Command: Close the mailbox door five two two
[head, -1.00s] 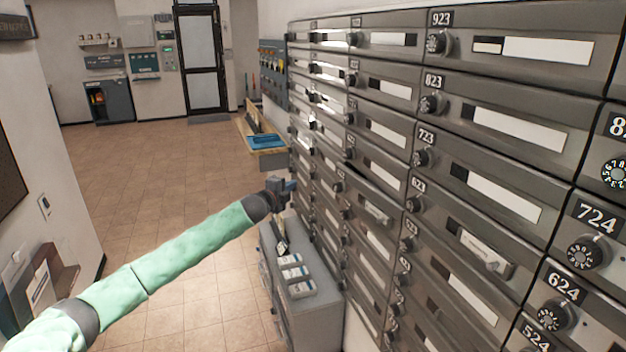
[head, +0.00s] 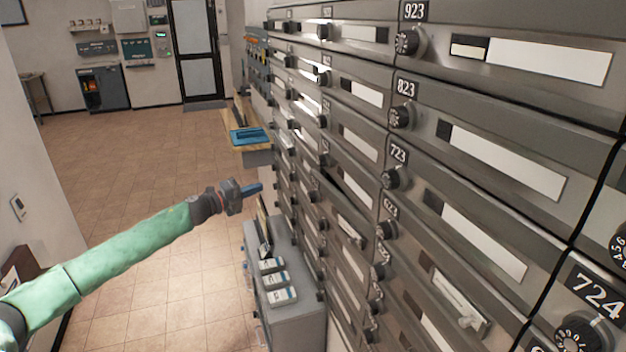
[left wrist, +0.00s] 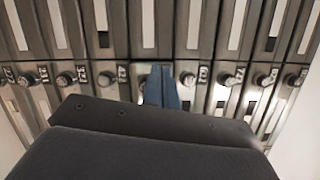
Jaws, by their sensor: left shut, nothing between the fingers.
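The mailbox wall (head: 490,100) fills the right of the head view, its doors having dark knobs and white label strips. In the column left of 723, one door (head: 338,197) seems to stand slightly ajar, with a dark gap along its upper edge. Its number is too small to read, so I cannot confirm it is 522. My left gripper (head: 257,188) is shut and empty, left of the wall and apart from that door in the head view. In the left wrist view its blue fingers (left wrist: 161,86) point towards a row of knobs. My right gripper is out of view.
A grey cabinet (head: 290,325) with several white boxes stands low against the wall, below my left gripper. A wooden shelf with a blue tray (head: 249,136) juts out farther back. The tiled floor (head: 130,150) at left is clear.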

